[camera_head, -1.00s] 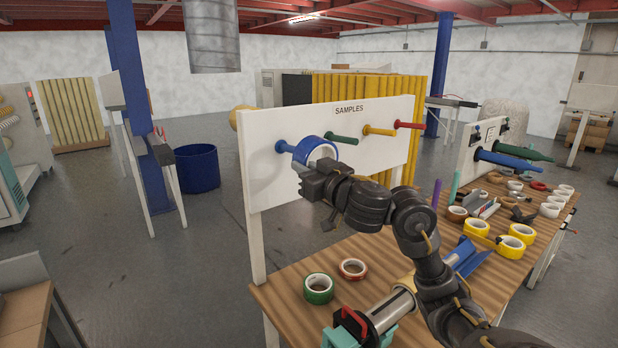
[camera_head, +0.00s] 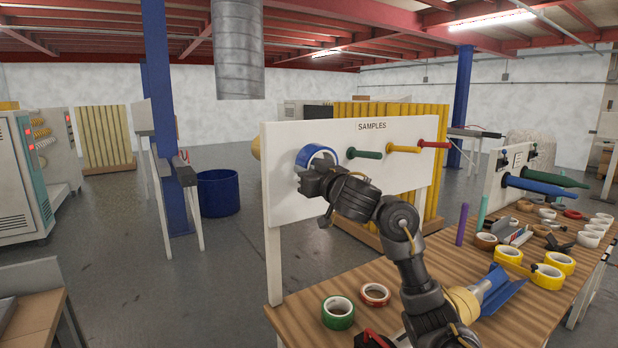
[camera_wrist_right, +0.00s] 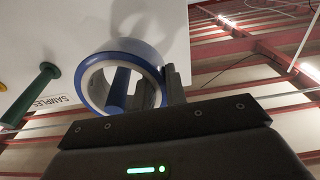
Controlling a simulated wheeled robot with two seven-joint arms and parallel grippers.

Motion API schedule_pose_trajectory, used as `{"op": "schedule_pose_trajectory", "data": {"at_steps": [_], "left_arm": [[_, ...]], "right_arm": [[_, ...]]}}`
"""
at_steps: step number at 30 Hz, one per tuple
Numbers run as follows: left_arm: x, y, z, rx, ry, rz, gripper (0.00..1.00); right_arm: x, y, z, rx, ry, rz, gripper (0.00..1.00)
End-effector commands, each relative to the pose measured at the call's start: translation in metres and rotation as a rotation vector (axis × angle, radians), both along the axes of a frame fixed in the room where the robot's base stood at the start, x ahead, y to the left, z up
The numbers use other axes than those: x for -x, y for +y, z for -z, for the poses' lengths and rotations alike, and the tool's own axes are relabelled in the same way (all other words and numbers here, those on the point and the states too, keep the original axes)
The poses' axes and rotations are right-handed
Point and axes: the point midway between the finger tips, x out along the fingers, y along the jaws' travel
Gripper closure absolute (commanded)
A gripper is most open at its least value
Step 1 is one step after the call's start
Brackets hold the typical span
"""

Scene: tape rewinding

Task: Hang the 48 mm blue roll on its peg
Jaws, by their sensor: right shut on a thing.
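The blue roll (camera_head: 311,152), a blue ring with a white core, is at the left part of the white SAMPLES board. My right gripper (camera_head: 318,170) is shut on its rim; the roll also shows in the right wrist view (camera_wrist_right: 97,72). There, one finger lies outside the ring wall and the other shows through the hole. The blue peg (camera_wrist_right: 120,88) shows within the roll's opening; how deep it reaches into the roll, I cannot tell. In the head view the roll and gripper hide this peg. My left gripper is not in view.
The SAMPLES board (camera_head: 288,205) also carries a green peg (camera_head: 366,154), a yellow peg (camera_head: 390,149) and a red peg (camera_head: 433,144), all bare. Below, the wooden table (camera_head: 300,320) holds a green roll (camera_head: 338,312), a red roll (camera_head: 375,294) and several yellow rolls.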

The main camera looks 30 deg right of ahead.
Motion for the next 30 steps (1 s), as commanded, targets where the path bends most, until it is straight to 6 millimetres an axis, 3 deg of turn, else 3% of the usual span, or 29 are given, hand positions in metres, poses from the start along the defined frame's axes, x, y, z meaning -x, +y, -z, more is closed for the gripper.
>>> {"op": "schedule_pose_trajectory", "data": {"at_steps": [14,30], "left_arm": [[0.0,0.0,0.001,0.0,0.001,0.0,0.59],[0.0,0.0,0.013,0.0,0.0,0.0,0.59]], "right_arm": [[-0.002,0.0,0.0,0.0,-0.001,-0.001,1.0],[-0.002,-0.005,0.019,0.0,-0.001,-0.001,1.0]]}}
